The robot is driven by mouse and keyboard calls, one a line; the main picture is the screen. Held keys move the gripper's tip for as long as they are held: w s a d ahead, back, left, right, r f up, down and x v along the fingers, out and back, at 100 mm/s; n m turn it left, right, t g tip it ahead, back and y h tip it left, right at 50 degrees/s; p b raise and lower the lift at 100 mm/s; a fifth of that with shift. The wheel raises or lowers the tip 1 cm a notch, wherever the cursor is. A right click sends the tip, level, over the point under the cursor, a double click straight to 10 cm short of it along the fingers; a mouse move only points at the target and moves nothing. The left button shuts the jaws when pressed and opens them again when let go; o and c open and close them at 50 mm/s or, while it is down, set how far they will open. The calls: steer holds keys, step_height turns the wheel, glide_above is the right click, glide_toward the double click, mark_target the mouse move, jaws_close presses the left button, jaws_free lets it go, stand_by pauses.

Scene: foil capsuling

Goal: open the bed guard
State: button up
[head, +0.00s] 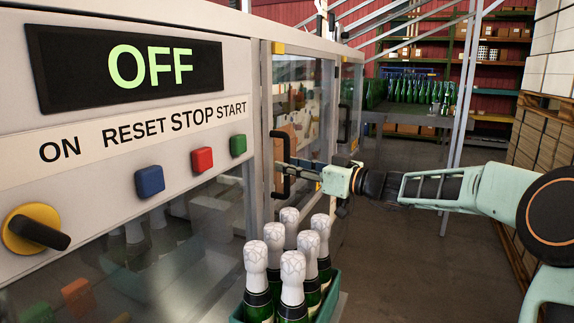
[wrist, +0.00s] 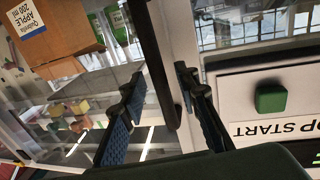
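The bed guard is a clear framed door (head: 306,104) on the front of the machine, right of the control panel; it looks closed. Its black bar handle (head: 281,165) stands on its left side. The handle also shows in the wrist view (wrist: 158,62) as a dark bar running between my two fingers. My gripper (head: 296,167) is at the handle, coming from the right. In the wrist view my gripper (wrist: 160,76) is open, with one finger on each side of the bar and gaps visible. Whether a fingertip touches the bar, I cannot tell.
The panel display (head: 124,64) reads OFF. Blue, red and green buttons (head: 202,159) and a yellow-black knob (head: 36,229) sit below it. A green crate (head: 327,307) of foil-topped bottles (head: 289,229) stands below my gripper. A second guard handle (head: 344,122) is farther back. The aisle floor is clear.

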steer(key=shift+w+a, duration=0.35)
steer(key=shift+a, duration=0.15)
jaws_close()
